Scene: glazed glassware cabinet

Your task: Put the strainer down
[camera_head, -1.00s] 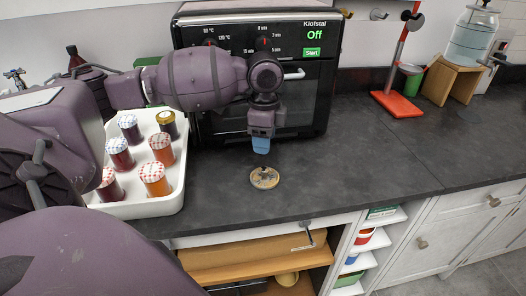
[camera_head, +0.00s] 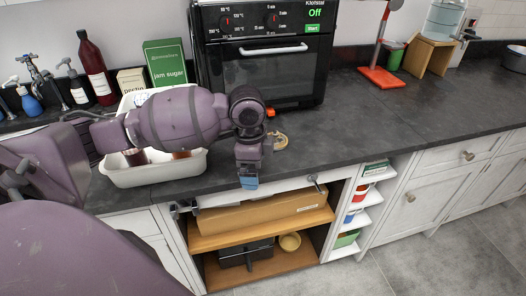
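I cannot make out a strainer for certain in the camera_head view. My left gripper (camera_head: 248,182) points down in front of the counter's front edge, with blue fingertips. No gap shows between the fingertips, and I see nothing clearly held; whether it is open or shut cannot be told. A small round, pale brown-rimmed thing (camera_head: 282,141) lies on the dark counter (camera_head: 345,130) behind and right of the gripper, partly hidden by my arm. My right gripper is not in view.
A white tray (camera_head: 155,177) with mostly hidden jars stands behind my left arm. A black oven (camera_head: 285,75) stands at the back. A green jam sugar box (camera_head: 166,62) and bottles are at back left. Open shelves (camera_head: 262,228) lie below. The counter to the right is largely clear.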

